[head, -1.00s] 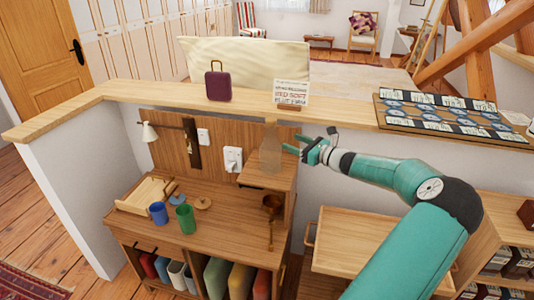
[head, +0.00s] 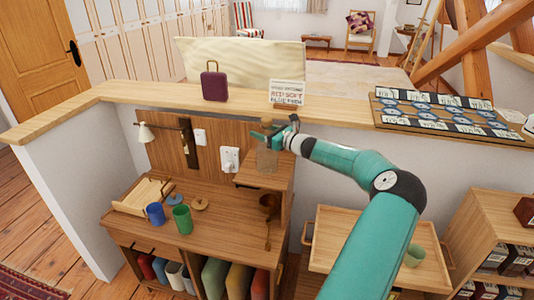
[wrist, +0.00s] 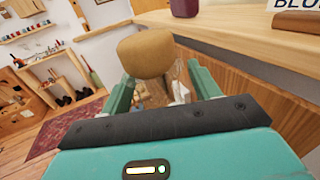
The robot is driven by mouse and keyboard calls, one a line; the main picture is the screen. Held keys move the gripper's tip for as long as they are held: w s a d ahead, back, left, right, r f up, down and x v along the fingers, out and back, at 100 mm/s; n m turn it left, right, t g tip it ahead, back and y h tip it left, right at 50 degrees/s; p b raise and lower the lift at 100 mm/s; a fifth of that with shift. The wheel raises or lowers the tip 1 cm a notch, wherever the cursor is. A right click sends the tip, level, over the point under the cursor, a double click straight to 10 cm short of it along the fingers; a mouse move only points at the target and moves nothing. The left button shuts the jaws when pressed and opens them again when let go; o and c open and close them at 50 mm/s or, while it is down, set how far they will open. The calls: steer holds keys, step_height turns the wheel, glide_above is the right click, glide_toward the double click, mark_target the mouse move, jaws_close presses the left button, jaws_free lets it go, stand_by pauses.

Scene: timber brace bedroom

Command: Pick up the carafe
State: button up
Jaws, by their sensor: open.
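The carafe (head: 267,160) is clear glass and stands upright on a raised wooden shelf (head: 247,180) below the ledge. Its tan rounded stopper (wrist: 147,52) fills the space ahead of my fingers in the wrist view, with part of the glass blurred below it. My gripper (head: 272,134) is open at the carafe's top in the head view and covers its neck. In the wrist view my gripper (wrist: 160,85) has a green finger on each side of the carafe's upper part. I cannot tell whether either finger touches it.
The wooden ledge (head: 340,112) runs close behind the carafe, bearing a sign (head: 287,94) and a purple case (head: 214,86). A blue cup (head: 155,213), green cup (head: 182,219) and ladle (head: 268,220) are on the counter below. A pale green cup (head: 415,255) sits on a tray (head: 340,243).

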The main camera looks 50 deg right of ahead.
steer(key=shift+w, duration=0.1)
jaws_close()
steer(key=shift+r, duration=0.15)
stand_by(0.3)
